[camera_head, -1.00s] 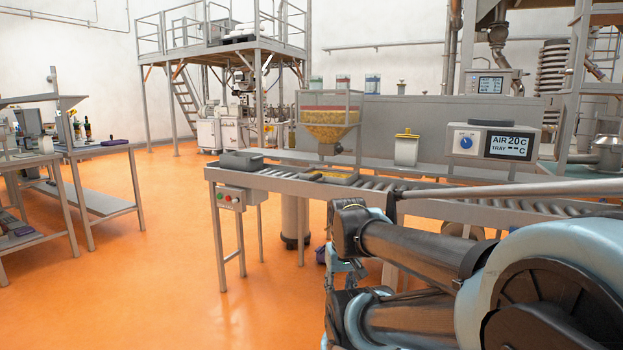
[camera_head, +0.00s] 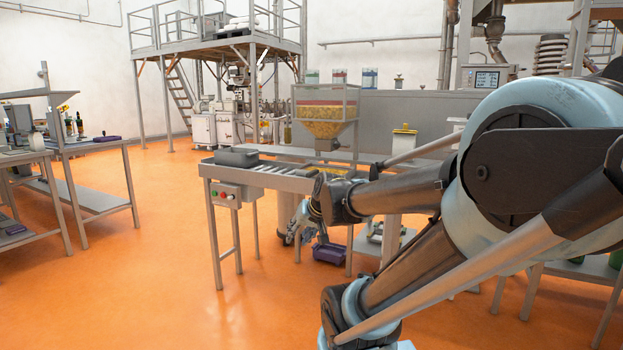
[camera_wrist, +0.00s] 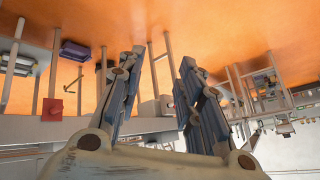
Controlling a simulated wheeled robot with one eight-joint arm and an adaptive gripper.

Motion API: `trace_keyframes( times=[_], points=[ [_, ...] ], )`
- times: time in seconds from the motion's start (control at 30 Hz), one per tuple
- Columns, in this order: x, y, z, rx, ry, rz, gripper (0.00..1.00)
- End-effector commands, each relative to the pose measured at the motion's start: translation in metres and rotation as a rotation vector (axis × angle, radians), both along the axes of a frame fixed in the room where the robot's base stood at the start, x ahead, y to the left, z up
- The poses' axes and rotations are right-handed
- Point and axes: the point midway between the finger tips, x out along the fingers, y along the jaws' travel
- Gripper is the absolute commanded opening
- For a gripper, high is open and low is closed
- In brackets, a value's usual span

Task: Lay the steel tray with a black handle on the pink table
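I cannot make out a steel tray with a black handle or a pink table in either view. A grey tray-like box (camera_head: 237,157) sits on the left end of the roller conveyor (camera_head: 208,172), but I see no black handle on it. My gripper (camera_head: 303,222) hangs in front of the conveyor in the head view, partly hidden by my arm. In the wrist view my gripper (camera_wrist: 158,80) has its two fingers spread apart, with nothing between them.
The hopper (camera_head: 325,115) stands behind the conveyor. A purple bin (camera_head: 331,253) is low beneath it, near my gripper. Grey workbenches (camera_head: 100,146) stand at the left. The orange floor (camera_head: 150,270) between is clear. My arm covers much of the right side.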

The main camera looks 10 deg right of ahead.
Motion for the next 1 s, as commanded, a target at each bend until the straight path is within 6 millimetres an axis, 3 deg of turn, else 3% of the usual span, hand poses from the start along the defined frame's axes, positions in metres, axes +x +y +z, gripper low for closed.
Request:
trace_keyframes(
  times=[0.1, 0.3, 0.6, 0.8, 1.0],
  points=[
    [0.053, 0.024, 0.036, 0.119, -0.139, -0.028, 0.33],
    [0.132, 0.051, 0.097, 0.322, -0.353, -0.116, 0.33],
    [0.228, 0.056, 0.168, 0.615, -0.621, -0.336, 0.33],
    [0.278, 0.040, 0.189, 0.787, -0.759, -0.534, 0.33],
    [0.315, 0.015, 0.179, 0.928, -0.860, -0.775, 0.33]
  ],
)
